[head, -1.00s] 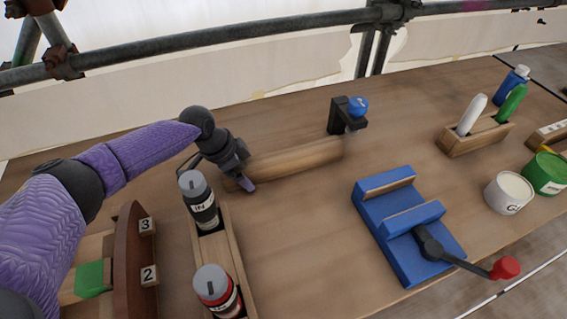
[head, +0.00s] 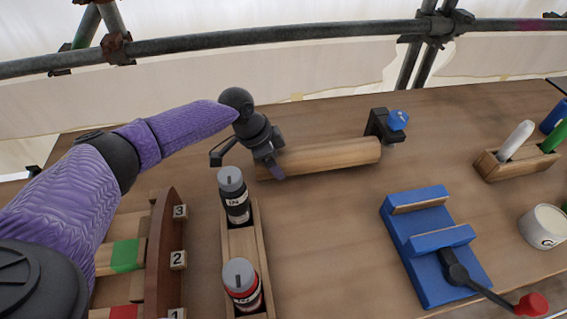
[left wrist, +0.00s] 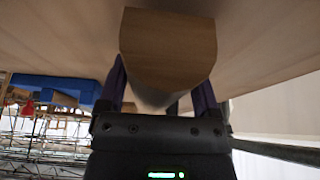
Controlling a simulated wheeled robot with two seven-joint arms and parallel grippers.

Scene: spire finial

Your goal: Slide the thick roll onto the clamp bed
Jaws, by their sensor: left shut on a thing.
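The thick roll (head: 330,157) is a pale wooden cylinder lying lengthwise across the back of the table. My left gripper (head: 272,168) is shut on its left end in the head view. In the left wrist view the wooden roll (left wrist: 168,50) sits between the two purple fingers of my left gripper (left wrist: 160,90). The clamp bed (head: 398,232) is a blue block with raised jaws, a black lever and a red knob, at the front right, apart from the roll. My right gripper is not in view.
A black clamp with a blue knob (head: 397,120) stands by the roll's right end. A wooden rack (head: 241,240) holds bottles at front left, beside numbered slots (head: 168,250). A marker holder (head: 515,165) and white pot (head: 543,226) are at right. Bare tabletop separates roll and clamp bed.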

